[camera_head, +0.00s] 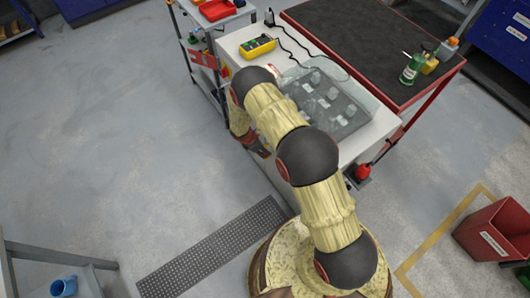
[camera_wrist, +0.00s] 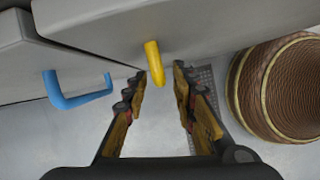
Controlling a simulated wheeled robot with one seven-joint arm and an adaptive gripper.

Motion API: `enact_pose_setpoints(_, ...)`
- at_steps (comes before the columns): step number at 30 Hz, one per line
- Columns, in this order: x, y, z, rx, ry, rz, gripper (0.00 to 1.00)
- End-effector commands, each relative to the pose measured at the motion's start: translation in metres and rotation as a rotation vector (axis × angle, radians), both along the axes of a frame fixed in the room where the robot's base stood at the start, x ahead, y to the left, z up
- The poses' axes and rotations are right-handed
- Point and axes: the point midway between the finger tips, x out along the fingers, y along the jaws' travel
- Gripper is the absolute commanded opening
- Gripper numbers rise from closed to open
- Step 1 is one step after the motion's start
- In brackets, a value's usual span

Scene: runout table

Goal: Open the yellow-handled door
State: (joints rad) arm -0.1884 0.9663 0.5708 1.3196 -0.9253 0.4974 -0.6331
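In the wrist view the yellow handle (camera_wrist: 153,62) sticks out from a grey door panel (camera_wrist: 100,18). A blue handle (camera_wrist: 75,96) is on the neighbouring grey panel (camera_wrist: 28,62) to the left, across a seam. My gripper (camera_wrist: 160,76) is open, with one finger on each side of the yellow handle in the picture. I cannot tell whether either finger touches it. In the head view my gripper (camera_head: 258,146) is beside the left side of the white cabinet (camera_head: 234,50), partly hidden by my arm. Both handles are hidden there.
A grey tray (camera_head: 362,126) and a yellow meter (camera_head: 257,46) lie on the cabinet. A tool cart (camera_head: 190,38) stands at its far left end and a dark-topped bench (camera_head: 345,30) behind it. A red bin (camera_head: 492,230) is at right.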

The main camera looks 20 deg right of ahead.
Motion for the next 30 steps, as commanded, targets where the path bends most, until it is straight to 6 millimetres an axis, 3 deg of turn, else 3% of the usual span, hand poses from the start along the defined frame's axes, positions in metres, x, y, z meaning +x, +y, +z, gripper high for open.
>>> enact_pose_setpoints(6,0.001,-0.007,-0.017,-0.001,0.0,-0.001,0.27)
enact_pose_setpoints(15,0.001,-0.008,-0.018,0.0,0.0,-0.001,0.27)
enact_pose_setpoints(30,0.001,-0.008,-0.018,0.0,0.0,-0.001,0.0)
